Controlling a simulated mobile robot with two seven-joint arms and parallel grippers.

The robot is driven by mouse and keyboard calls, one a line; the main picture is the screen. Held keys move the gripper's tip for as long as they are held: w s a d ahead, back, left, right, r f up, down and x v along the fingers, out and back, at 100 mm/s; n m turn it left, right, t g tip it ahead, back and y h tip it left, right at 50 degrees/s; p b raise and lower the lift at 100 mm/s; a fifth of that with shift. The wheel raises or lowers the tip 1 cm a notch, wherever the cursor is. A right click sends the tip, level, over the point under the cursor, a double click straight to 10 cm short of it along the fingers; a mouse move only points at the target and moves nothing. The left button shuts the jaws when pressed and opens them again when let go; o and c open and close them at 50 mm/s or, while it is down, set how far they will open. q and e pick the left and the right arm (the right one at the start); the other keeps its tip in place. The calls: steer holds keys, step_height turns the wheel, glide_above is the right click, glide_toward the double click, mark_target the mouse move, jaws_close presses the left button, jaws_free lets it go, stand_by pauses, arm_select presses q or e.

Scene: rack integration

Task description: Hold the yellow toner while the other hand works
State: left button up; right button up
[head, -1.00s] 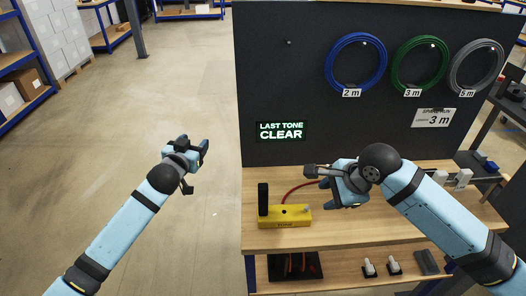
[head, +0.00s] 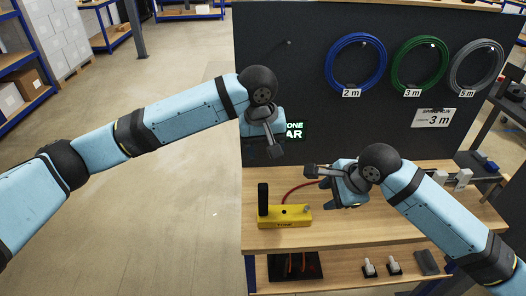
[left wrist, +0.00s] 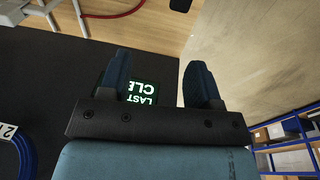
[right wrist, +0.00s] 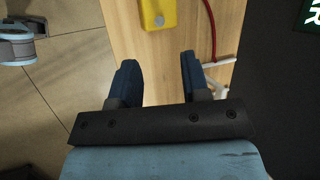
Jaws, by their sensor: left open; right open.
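The yellow toner (head: 284,217) stands on the wooden workbench near its front left corner. It has a black upright block at its left end, and a red lead curves up behind it. My left gripper (head: 272,148) is open and empty, above and behind the toner, in front of the dark panel. My right gripper (head: 326,188) is open and empty, to the right of the toner and apart from it. In the right wrist view, part of the toner (right wrist: 158,13) shows beyond the fingers. In the left wrist view, the red lead (left wrist: 116,13) shows at the top.
The dark panel (head: 300,70) carries blue (head: 357,62), green (head: 420,62) and grey cable coils. My left gripper partly covers the lit sign (head: 295,131). A lower shelf (head: 342,279) holds small parts. The floor left of the bench is clear.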

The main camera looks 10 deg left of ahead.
mark_target(263, 194)
arm_select(q)
steer(key=shift+s+a+f+g+y, duration=0.15)
steer(key=shift+s+g+y, duration=0.45)
steer(key=shift+s, duration=0.45)
step_height(263, 194, down, 13)
steer(key=shift+f, duration=0.15)
jaws_close()
steer(key=shift+f, duration=0.1)
stand_by(0.9)
